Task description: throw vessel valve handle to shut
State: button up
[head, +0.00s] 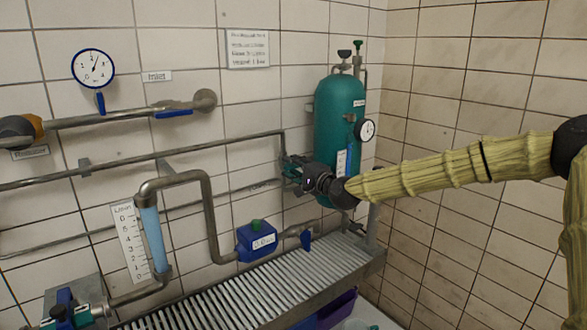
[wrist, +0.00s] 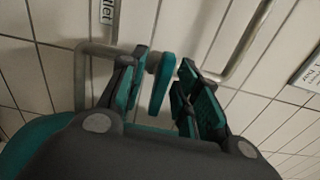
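The green vessel (head: 338,108) stands upright in the corner in the head view. My gripper (head: 290,170) is in front of its lower left side, by the end of a thin pipe. In the wrist view a teal lever handle (wrist: 161,84), which looks like the vessel valve handle, hangs from a grey pipe fitting. My gripper (wrist: 162,95) is open, with one finger on each side of the handle and a visible gap at least on the right. In the head view the handle is hidden or too small to tell from my gripper.
A slatted metal bench (head: 215,297) runs below, with a blue pump box (head: 257,243) at its back. A sight tube (head: 153,238) and bent pipe stand left. A blue lever (head: 174,114) is on the upper pipe. A round gauge (head: 367,130) sits right of the vessel.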

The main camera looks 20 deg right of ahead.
jog(key=v, duration=1.2)
dwell(0.6)
